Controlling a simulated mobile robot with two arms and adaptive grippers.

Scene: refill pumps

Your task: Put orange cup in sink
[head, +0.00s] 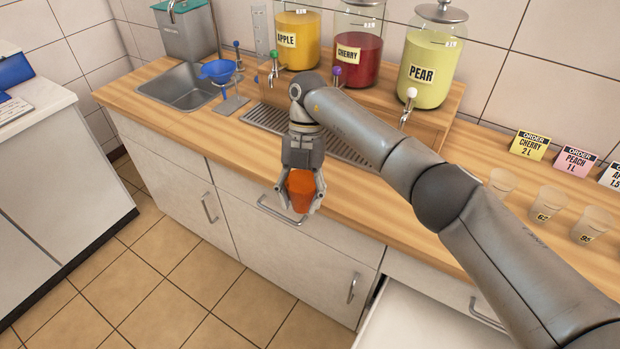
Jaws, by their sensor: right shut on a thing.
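The orange cup (301,190) is held in my right gripper (300,203), whose fingers are shut on its two sides. The gripper points downward, and the cup is in front of the counter's front edge, by the drawer handle. The sink (184,87) is a grey metal basin set in the wooden counter at the back left. It is up and to the left of the cup, well apart from it. Its inside looks empty where I can see it. My left gripper is not in view.
A blue funnel (218,71) on a stand is right of the sink. Jars of apple (298,42), cherry (358,52) and pear (430,70) stand behind a drip grate (262,117). Clear cups (545,204) and order cards (528,146) are at right. A drawer (410,318) is open below.

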